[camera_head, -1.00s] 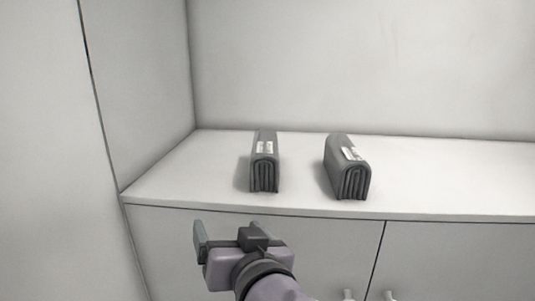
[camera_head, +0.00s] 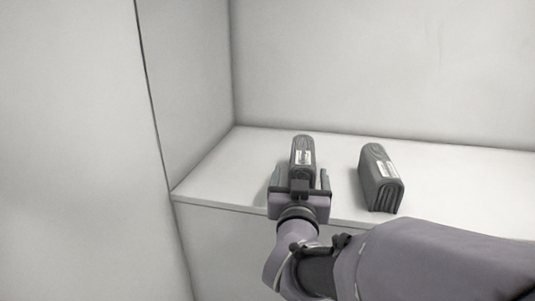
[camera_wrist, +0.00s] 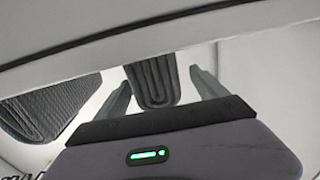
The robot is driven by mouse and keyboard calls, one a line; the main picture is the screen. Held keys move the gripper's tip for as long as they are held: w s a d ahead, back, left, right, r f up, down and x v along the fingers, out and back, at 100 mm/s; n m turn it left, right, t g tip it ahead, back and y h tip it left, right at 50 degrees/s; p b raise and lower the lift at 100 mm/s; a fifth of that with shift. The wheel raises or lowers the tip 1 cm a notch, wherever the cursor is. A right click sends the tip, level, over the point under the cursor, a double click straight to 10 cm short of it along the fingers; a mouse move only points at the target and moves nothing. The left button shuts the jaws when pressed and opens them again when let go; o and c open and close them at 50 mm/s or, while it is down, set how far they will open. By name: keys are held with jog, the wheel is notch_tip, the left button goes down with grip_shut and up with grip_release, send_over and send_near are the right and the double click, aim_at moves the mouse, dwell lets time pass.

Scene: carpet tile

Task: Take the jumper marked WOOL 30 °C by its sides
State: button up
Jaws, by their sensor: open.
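Two grey folded jumpers stand on the white top, each with a pale label too small to read, so I cannot tell which is WOOL 30 °C. My open gripper (camera_head: 301,174) is at the near end of the left jumper (camera_head: 303,150), one finger to each side. In the wrist view this jumper's folded end (camera_wrist: 152,80) shows between my two fingers (camera_wrist: 160,82), with a gap on both sides. Its lower near part is hidden behind my gripper in the head view. The right jumper (camera_head: 380,178) stands apart, and also shows at the left of the wrist view (camera_wrist: 42,105).
The white cabinet top (camera_head: 225,175) has a wall behind (camera_head: 380,70) and a side wall at the left (camera_head: 190,90). Bare surface lies left of the left jumper and right of the right one. A narrow gap separates the jumpers.

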jog(key=x, duration=0.4)
jog(key=shift+w+d+r+p, duration=0.25)
jog(key=shift+w+d+p, duration=0.05)
jog(key=shift+d, duration=0.05)
jog(key=shift+w, duration=0.3)
jog(key=shift+s, duration=0.1)
jog(key=c, duration=0.3)
grip_shut()
jog(key=shift+r, duration=0.1)
